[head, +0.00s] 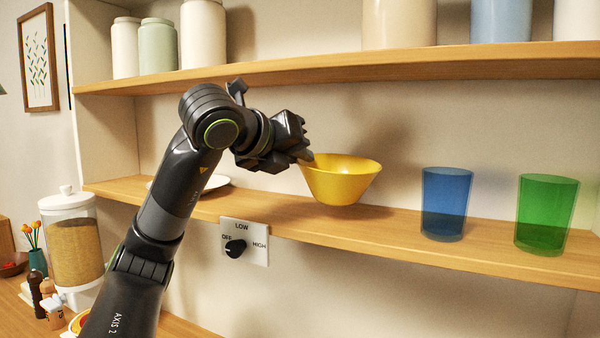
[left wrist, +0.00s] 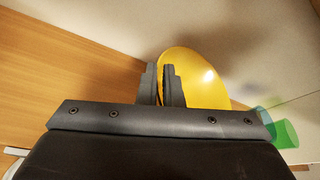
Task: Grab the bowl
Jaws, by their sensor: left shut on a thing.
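The yellow bowl (head: 345,183) is at the middle of the lower shelf in the head view, upright or nearly so. Its base appears at or just above the shelf; I cannot tell if it touches. My left gripper (head: 306,157) reaches in from the left and is shut on the bowl's left rim. In the left wrist view the two dark fingers (left wrist: 161,85) pinch the near edge of the bowl (left wrist: 205,80). My right gripper is not in view.
A blue cup (head: 446,204) and a green cup (head: 546,213) stand right of the bowl on the lower shelf (head: 400,225). A white plate (head: 215,182) lies behind my left arm. The upper shelf (head: 330,68) with several jars is overhead. A dial panel (head: 244,241) is below.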

